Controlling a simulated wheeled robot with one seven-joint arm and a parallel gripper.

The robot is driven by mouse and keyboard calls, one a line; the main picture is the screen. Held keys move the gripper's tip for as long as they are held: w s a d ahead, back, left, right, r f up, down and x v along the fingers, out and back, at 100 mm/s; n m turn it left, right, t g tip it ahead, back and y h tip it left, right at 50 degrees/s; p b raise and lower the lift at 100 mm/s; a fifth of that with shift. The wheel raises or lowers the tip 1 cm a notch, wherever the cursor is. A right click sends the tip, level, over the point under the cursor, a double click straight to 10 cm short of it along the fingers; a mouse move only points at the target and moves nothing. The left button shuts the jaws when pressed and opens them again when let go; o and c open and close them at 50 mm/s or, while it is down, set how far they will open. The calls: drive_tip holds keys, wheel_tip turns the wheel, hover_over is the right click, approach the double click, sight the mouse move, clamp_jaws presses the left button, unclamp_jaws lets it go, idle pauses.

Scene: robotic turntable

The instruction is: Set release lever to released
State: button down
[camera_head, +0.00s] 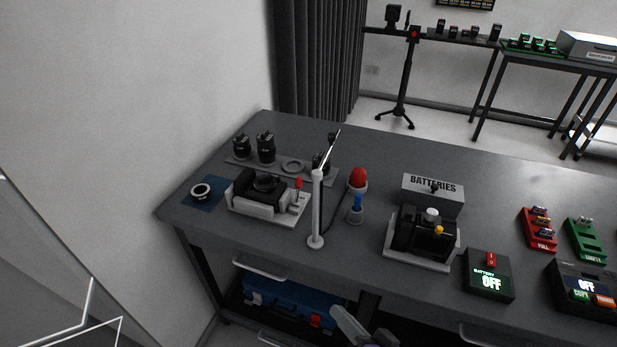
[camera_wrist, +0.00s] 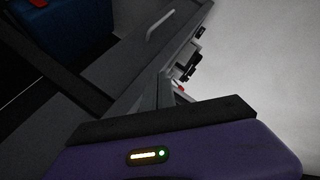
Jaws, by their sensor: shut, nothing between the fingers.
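A small lever with a red tip (camera_head: 299,184), which looks like the release lever, stands upright at the right end of a white cradle (camera_head: 262,213). A black camera body (camera_head: 262,186) sits in that cradle, on the left part of the table. My gripper (camera_head: 338,312) shows at the bottom of the head view, in front of the table's front edge and well apart from the lever. It is shut and empty. The wrist view shows my purple hand and the table tilted; a small red spot (camera_wrist: 181,87) there is too small to identify.
The grey table (camera_head: 365,255) also bears a white post (camera_head: 317,210), a red-topped blower (camera_head: 358,180), a second camera mount (camera_head: 423,236) and a battery box (camera_head: 488,275). Lenses (camera_head: 266,147) stand behind the cradle. A blue case (camera_head: 280,298) lies below the table.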

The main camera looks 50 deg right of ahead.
sight(298, 192)
drive_tip(key=w+d+m+p, duration=0.1)
drive_tip(key=w+d+m, duration=0.1)
drive_tip(key=w+d, duration=0.1)
drive_tip(key=w+d+r+m+h, duration=0.1)
drive_tip(key=w+d+m, duration=0.2)
drive_tip(key=w+d, duration=0.1)
drive_tip(key=w+d+r+m+p, duration=0.1)
drive_tip(key=w+d+m, duration=0.2)
drive_tip(key=d, duration=0.3)
drive_tip(key=shift+w+d+r+h+p, duration=0.1)
drive_tip(key=shift+w+h+p, duration=0.1)
drive_tip(key=shift+h+p, duration=0.15)
drive_tip(key=shift+m+t+y, duration=0.4)
drive_tip(key=shift+m+y, duration=0.5)
drive_tip(key=shift+y, duration=0.05)
drive_tip(key=w+d, duration=0.1)
drive_tip(key=w+d+r+p, duration=0.1)
drive_tip(key=w+d+r, duration=0.1)
drive_tip(key=shift+w+d+p, duration=0.25)
drive_tip(key=shift+w+p, duration=0.05)
drive_tip(key=shift+w, duration=0.1)
drive_tip(key=shift+m+t+y, duration=0.4)
drive_tip(key=shift+y, duration=0.5)
drive_tip(key=w+d+r, duration=0.1)
drive_tip(key=w+d+r+p, duration=0.1)
drive_tip(key=d+r, duration=0.1)
drive_tip(key=shift+d, duration=0.25)
drive_tip(key=shift+w+d+r+y, duration=0.2)
drive_tip(key=shift+d+r+y, duration=0.2)
drive_tip(key=shift+d+r, duration=0.1)
